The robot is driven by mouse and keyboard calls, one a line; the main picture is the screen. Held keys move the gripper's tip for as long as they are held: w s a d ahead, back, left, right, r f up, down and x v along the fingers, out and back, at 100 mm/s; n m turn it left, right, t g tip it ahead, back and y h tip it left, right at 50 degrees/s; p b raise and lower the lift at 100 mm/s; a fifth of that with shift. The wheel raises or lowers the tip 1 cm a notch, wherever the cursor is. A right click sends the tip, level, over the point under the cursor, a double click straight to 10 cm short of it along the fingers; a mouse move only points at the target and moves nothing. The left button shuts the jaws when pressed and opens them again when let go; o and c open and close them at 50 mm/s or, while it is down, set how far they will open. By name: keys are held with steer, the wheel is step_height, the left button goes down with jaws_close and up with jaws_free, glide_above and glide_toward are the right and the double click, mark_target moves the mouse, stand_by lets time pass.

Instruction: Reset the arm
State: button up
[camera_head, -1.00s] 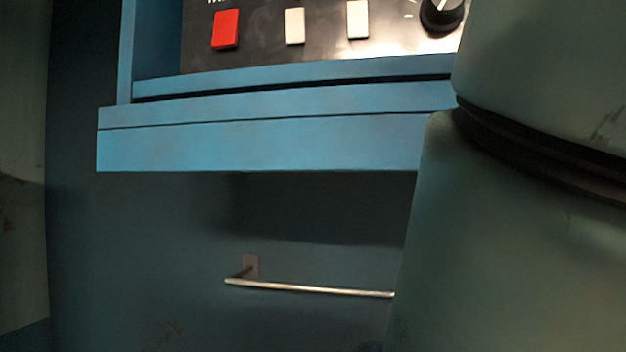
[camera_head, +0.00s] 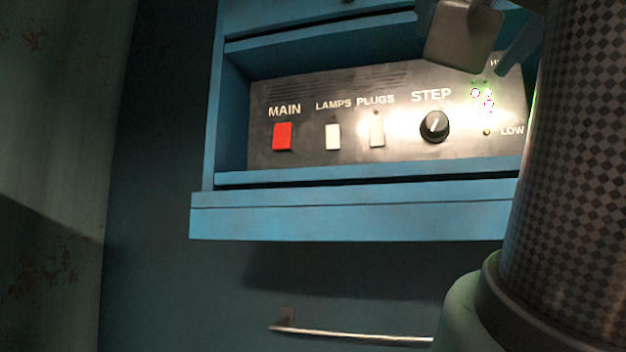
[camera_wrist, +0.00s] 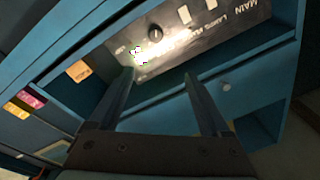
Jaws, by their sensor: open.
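My gripper (camera_wrist: 160,76) is open in the wrist view, with two dark fingers apart and nothing between them. The fingers point toward a blue cabinet and its control panel (camera_wrist: 205,38); I cannot tell how far off the panel is. In the head view my arm (camera_head: 578,150) fills the right side as a checkered dark link with a green part below. A grey metal piece at the top right, in front of the panel (camera_head: 350,100), seems to be part of my arm's end. The fingertips are not clear there.
The panel has a red MAIN switch (camera_head: 282,136), white LAMPS (camera_head: 333,137) and PLUGS (camera_head: 377,133) switches and a black STEP knob (camera_head: 434,126). A blue ledge (camera_head: 345,222) juts out below. Under it is a metal rail (camera_head: 350,334). Coloured labels (camera_wrist: 33,98) show at left in the wrist view.

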steer(key=w+a+f+n+t+y, duration=0.1)
steer(key=w+a+f+n+t, duration=0.15)
steer(key=f, duration=0.35)
steer(key=w+a+f+n+t, duration=0.2)
steer(key=w+a+f+n, duration=0.15)
steer(key=f, duration=0.25)
steer(key=s+a+f+n+t+y, duration=0.3)
steer(key=s+a+f, duration=0.3)
steer(key=s, duration=0.2)
steer(key=shift+a+n+t+y, duration=0.35)
steer(key=shift+n+t+y, duration=0.05)
steer(key=shift+t+y, duration=0.15)
